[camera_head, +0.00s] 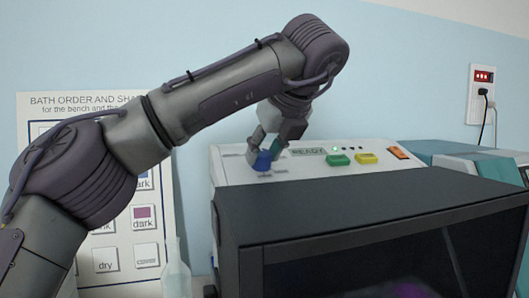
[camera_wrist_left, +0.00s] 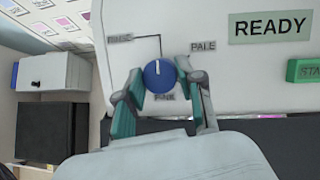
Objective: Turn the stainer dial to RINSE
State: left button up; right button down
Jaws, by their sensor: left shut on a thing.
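The blue stainer dial (camera_head: 262,161) sits on the white sloped panel of the stainer (camera_head: 232,172). In the left wrist view the dial (camera_wrist_left: 159,78) has a white pointer mark directed toward the top of the picture. A dark line runs down toward the mark from a blurred label at upper left. A PALE label (camera_wrist_left: 203,47) is at upper right, and another label below the dial is partly hidden. My left gripper (camera_head: 266,152) is shut on the dial, with a finger on each side; it also shows in the left wrist view (camera_wrist_left: 160,80). My right gripper is out of view.
A READY display (camera_wrist_left: 271,27) and a green button (camera_head: 338,160), yellow button (camera_head: 366,158) and orange switch (camera_head: 398,152) are right of the dial. The stainer's dark hood (camera_head: 370,205) stands in front. A bath-order poster (camera_head: 104,240) is behind my arm, with a clear bottle (camera_head: 176,275) near it.

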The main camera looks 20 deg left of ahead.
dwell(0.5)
pick_arm(q)
jog(key=o, duration=1.1)
jog(key=shift+o, duration=0.2)
jog(key=v, duration=1.2)
jog(key=shift+d+f, duration=0.1)
